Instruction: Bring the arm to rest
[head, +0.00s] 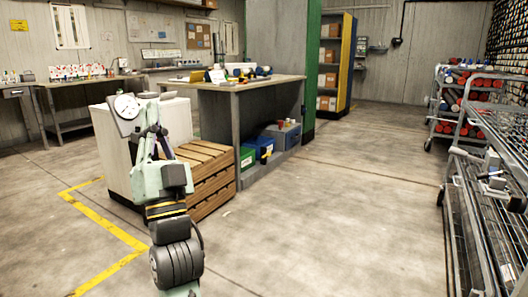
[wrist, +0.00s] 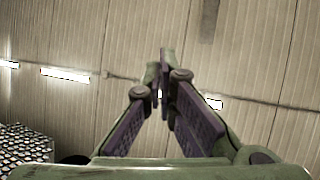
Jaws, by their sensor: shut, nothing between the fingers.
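My gripper (wrist: 162,68) shows in the wrist view with its green body and dark purple finger links. Its two fingertips meet at the middle of the picture, and nothing is between them. In the head view my gripper (head: 150,112) is at the upper end of my raised arm, pointing up, in front of a white cabinet (head: 108,155). The gripper is small there and its fingers are hard to make out.
A wooden slatted crate (head: 208,158) stands just right of my arm. A workbench (head: 240,88) with bins below is behind it. Wire trolleys (head: 470,175) line the right side. A white dial (head: 127,106) shows beside my gripper. The middle floor (head: 320,215) is clear.

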